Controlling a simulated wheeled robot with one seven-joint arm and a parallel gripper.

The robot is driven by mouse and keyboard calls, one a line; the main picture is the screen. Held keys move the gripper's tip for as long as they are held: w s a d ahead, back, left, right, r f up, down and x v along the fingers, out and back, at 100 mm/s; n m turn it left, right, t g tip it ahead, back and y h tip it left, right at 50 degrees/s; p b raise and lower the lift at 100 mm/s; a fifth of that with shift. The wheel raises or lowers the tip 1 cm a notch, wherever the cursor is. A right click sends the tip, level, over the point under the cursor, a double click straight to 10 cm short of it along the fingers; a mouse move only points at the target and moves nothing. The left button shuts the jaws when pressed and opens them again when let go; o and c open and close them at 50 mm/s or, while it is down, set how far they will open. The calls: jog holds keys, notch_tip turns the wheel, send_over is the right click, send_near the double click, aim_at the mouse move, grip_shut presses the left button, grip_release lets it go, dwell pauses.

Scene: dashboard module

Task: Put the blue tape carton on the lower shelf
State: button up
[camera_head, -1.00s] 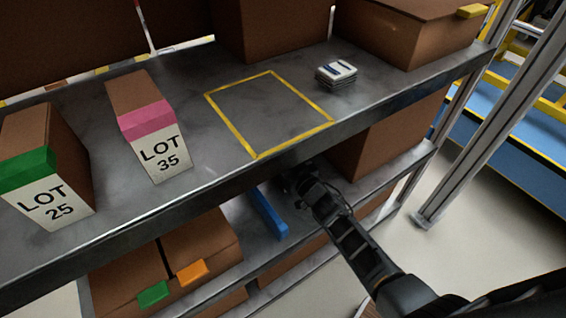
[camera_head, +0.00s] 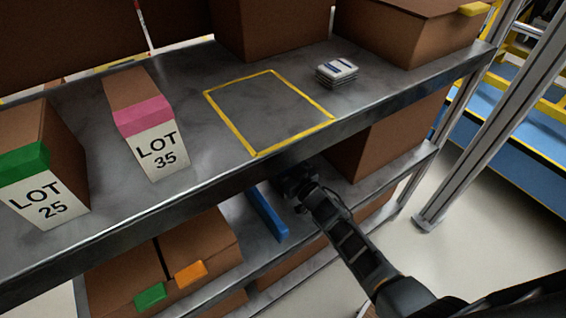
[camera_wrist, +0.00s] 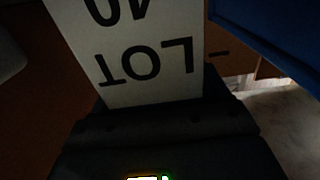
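In the wrist view, a white label (camera_wrist: 150,55) with upside-down "LOT" and what looks like "40" is close in front of my gripper's dark body. No blue tape shows on it. My gripper (camera_head: 292,178) is at the upper shelf's front edge in the head view, just above the lower shelf (camera_head: 250,247); its fingers are hidden. I cannot tell whether they hold the labelled carton. A blue bar (camera_head: 268,212) lies on the lower shelf left of my gripper. A large blue surface (camera_wrist: 270,35) fills the wrist view's upper right.
The upper shelf (camera_head: 205,60) holds a green-taped LOT 25 carton (camera_head: 45,200), a pink-taped LOT 35 carton (camera_head: 158,155), an empty yellow outline (camera_head: 240,137) and a small white stack (camera_head: 337,71). Brown boxes (camera_head: 200,240) stand at lower left. A metal post (camera_head: 470,150) stands at right.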

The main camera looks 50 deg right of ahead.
jog(key=o, duration=0.3)
jog(key=shift+r+p, duration=0.55)
jog(key=shift+r, duration=0.1)
jog(key=v, duration=1.2)
jog(key=s+a+r+n+y, duration=0.1)
jog(key=s+a+r, duration=0.3)
jog(key=s+a, duration=0.25)
jog(key=s+a+r+n+y, duration=0.1)
jog(key=s+a+r, duration=0.2)
jog(key=s+a, duration=0.4)
jog(key=s+a+r+n+g+y, duration=0.1)
jog(key=s+a+r, duration=0.5)
jog(key=s+r, duration=0.6)
notch_tip(320, 180, up, 4)
jog(key=shift+f+g+y, duration=0.25)
jog(key=shift+g+y, duration=0.55)
jog(key=shift+y, duration=0.2)
jog(key=shift+s, duration=0.15)
